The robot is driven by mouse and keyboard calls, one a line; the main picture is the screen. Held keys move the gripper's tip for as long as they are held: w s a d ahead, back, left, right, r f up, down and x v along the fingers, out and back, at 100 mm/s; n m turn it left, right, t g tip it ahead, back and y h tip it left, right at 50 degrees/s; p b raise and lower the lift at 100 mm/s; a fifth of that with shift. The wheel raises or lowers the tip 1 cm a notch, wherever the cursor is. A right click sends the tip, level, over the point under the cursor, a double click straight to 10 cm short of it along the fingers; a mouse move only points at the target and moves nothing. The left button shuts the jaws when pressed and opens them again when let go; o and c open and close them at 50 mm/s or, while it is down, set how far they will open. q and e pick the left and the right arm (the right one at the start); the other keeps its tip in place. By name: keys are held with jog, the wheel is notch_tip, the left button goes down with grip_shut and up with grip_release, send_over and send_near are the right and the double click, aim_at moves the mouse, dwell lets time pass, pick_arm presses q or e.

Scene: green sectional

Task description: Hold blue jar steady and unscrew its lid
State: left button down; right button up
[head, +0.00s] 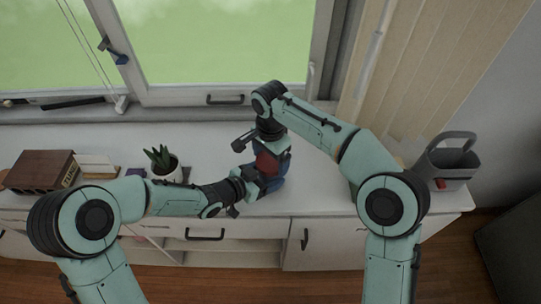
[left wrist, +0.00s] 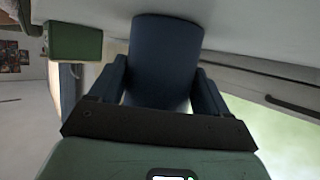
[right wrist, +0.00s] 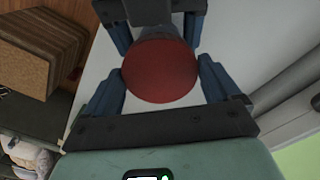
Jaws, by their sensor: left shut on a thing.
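The blue jar (head: 271,185) stands on the white cabinet top near its front edge, partly hidden by my grippers. Its body fills the middle of the left wrist view (left wrist: 165,55). My left gripper (head: 253,184) is shut on the jar's side, with one finger on each side of the body. The red lid (head: 267,163) is on top of the jar; its round top shows in the right wrist view (right wrist: 160,72). My right gripper (head: 273,150) points down over the lid. Its fingers are spread on either side of the lid and look open.
A potted plant (head: 163,162) stands left of the jar, with brown books (head: 42,172) farther left. A grey caddy (head: 449,162) stands at the right end of the cabinet. The window (head: 220,45) is behind. Some cabinet top around the jar is clear.

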jog(key=c, duration=0.4)
jog(key=n, duration=0.5)
jog(key=shift+n, duration=0.4)
jog(key=n, duration=0.4)
